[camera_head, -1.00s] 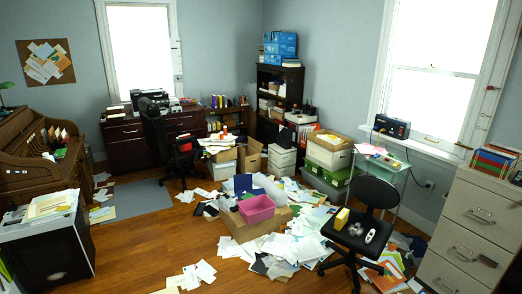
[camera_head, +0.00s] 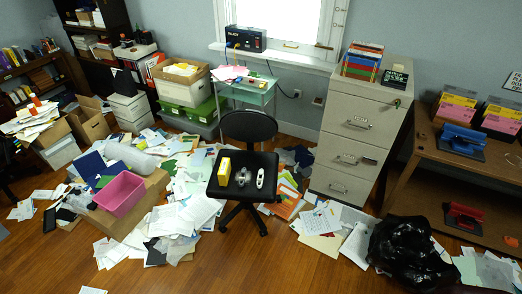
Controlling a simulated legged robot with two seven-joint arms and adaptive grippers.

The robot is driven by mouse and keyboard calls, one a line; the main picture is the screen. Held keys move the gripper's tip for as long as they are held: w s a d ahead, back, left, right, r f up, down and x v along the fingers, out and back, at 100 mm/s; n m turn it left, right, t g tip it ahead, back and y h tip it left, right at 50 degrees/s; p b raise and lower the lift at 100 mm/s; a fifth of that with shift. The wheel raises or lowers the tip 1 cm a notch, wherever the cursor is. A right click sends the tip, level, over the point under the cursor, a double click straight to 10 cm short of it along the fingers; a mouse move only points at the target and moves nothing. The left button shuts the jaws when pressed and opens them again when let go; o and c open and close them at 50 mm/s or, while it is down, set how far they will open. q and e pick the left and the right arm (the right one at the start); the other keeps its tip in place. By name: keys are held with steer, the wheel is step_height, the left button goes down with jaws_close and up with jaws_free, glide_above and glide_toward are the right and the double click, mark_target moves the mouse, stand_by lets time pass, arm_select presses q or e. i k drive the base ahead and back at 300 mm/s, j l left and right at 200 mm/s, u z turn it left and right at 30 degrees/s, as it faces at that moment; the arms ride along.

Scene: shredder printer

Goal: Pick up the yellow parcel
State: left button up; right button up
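A small yellow parcel (camera_head: 224,171), a box with a pale side, stands on the seat of a black office chair (camera_head: 232,192), toward the left of the seat. A grey object (camera_head: 243,177) and a white handheld device (camera_head: 260,178) lie on the seat to its right. The parcel looks apart from both. Neither of my grippers is in view.
A filing cabinet (camera_head: 350,140) stands behind right, and a black trash bag (camera_head: 408,250) lies at right near a wooden desk (camera_head: 425,150). The wood floor (camera_head: 240,270) before the chair is mostly clear.

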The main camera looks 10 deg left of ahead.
mark_target(224, 169)
steer(key=i+l, duration=0.15)
steer(key=i, duration=0.35)
steer(key=i+l+u, duration=0.15)
steer(key=i, duration=0.4)
